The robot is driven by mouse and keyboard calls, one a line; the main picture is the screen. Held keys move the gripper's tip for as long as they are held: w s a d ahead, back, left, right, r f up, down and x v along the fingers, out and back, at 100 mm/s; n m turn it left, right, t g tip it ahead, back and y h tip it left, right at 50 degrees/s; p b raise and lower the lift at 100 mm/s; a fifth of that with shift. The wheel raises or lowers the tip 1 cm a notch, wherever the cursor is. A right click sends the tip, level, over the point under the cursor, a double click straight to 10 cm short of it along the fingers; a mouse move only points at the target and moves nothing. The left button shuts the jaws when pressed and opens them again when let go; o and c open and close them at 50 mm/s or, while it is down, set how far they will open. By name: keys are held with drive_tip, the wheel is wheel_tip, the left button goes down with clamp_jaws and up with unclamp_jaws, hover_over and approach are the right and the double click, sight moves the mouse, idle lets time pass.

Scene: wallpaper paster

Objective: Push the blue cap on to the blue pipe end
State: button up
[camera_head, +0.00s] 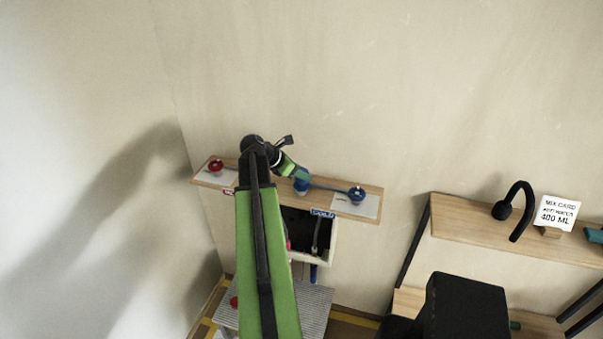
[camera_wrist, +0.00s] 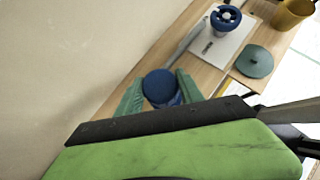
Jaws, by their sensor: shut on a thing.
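My gripper (camera_wrist: 160,98) is shut on a round blue cap (camera_wrist: 159,84), with one teal finger on each side of it. In the head view my gripper (camera_head: 297,175) reaches down over the wooden shelf, and the blue cap (camera_head: 302,187) shows at its tip. Below the cap's top, more blue shows between the fingers. I cannot tell whether that is the cap's side or the blue pipe end. A short blue pipe piece (camera_head: 313,272) hangs under the open box, partly hidden.
A blue handwheel (camera_head: 357,194) stands on a white plate to the right, with a grey pipe running towards the cap. A red handwheel (camera_head: 216,166) is at the left. A teal disc (camera_wrist: 254,62) and ochre cup (camera_wrist: 293,13) show in the wrist view.

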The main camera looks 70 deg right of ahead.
drive_tip(key=shift+f+b, duration=0.9)
drive_tip(key=shift+f, duration=0.15)
drive_tip(key=o, duration=1.4)
drive_tip(key=shift+r, duration=0.1)
wheel_tip(320, 180, up, 6)
drive_tip(key=p, duration=0.5)
drive_tip(key=shift+f+p, duration=0.2)
drive_tip(key=shift+p, duration=0.15)
drive_tip(key=s+a+r+p, duration=0.2)
drive_tip(key=s+r+p, duration=0.3)
drive_tip(key=s, duration=0.6)
drive_tip(key=shift+s+r, duration=0.15)
drive_tip(key=shift+s, duration=0.05)
